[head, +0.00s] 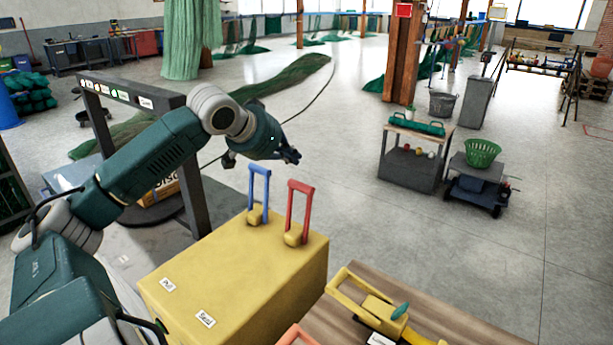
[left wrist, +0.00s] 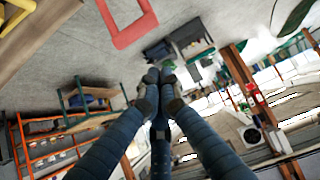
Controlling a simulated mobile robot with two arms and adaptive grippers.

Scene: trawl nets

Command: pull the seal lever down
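A yellow box (head: 235,270) carries two upright levers on top. The blue lever (head: 259,194) is on the left and the red lever (head: 298,213) on the right. Two small white labels (head: 205,319) are on the box's near edge; their print is too small to read surely. My left gripper (head: 291,157) is above and beyond the levers, apart from both. In the left wrist view its fingertips (left wrist: 159,75) meet with nothing between them. The red lever's handle (left wrist: 128,24) shows there, apart from the fingers. My right gripper is not in view.
A wooden table (head: 450,322) with a yellow clamp-like device (head: 372,308) is right of the box. A dark frame (head: 190,165) stands at left. A grey cart (head: 410,165) and a green basket (head: 482,153) stand farther back. Floor between is clear.

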